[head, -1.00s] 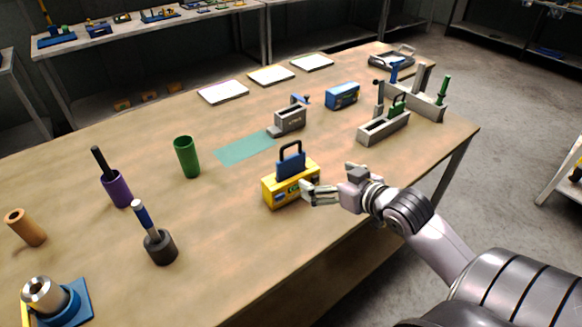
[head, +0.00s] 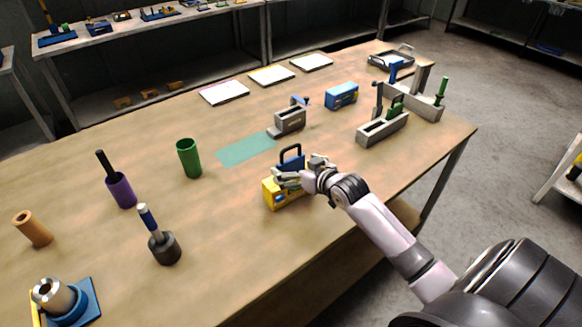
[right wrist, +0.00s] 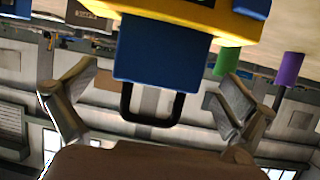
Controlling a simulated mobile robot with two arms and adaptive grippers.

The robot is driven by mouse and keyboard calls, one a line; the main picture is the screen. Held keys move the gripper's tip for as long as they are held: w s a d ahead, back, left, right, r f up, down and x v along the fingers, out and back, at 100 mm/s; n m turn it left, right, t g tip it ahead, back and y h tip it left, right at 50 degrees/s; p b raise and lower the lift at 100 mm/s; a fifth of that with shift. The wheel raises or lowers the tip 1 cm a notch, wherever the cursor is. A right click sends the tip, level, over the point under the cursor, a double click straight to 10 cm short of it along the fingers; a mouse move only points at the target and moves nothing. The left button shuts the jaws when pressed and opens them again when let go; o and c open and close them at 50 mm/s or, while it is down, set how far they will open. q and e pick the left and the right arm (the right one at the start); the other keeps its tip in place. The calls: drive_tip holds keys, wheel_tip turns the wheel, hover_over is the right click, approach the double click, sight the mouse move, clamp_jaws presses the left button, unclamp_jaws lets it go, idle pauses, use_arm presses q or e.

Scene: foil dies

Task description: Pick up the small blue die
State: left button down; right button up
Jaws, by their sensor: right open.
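A small blue block with a dark loop handle, which looks like the small blue die (head: 290,160), stands upright in a yellow block (head: 271,194) near the table's front edge. My right gripper (head: 302,171) is at this block and partly hides it and the yellow block. In the right wrist view the blue die (right wrist: 160,55) and its black handle (right wrist: 150,121) sit between the spread fingers of the right gripper (right wrist: 152,102). The fingers are open, with gaps visible on both sides of the handle. My left gripper is not in view.
A grey clamp-like device (head: 288,120) and a larger blue box (head: 341,95) stand behind. Grey holders (head: 383,128) with green and blue handles are at the right. A green cup (head: 189,158) stands left. A teal mat (head: 246,149) lies bare.

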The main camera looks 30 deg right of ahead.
drive_tip(key=shift+x, duration=1.4)
drive_tip(key=c, duration=1.5)
drive_tip(key=shift+r, duration=0.1)
drive_tip(key=shift+c, duration=0.4)
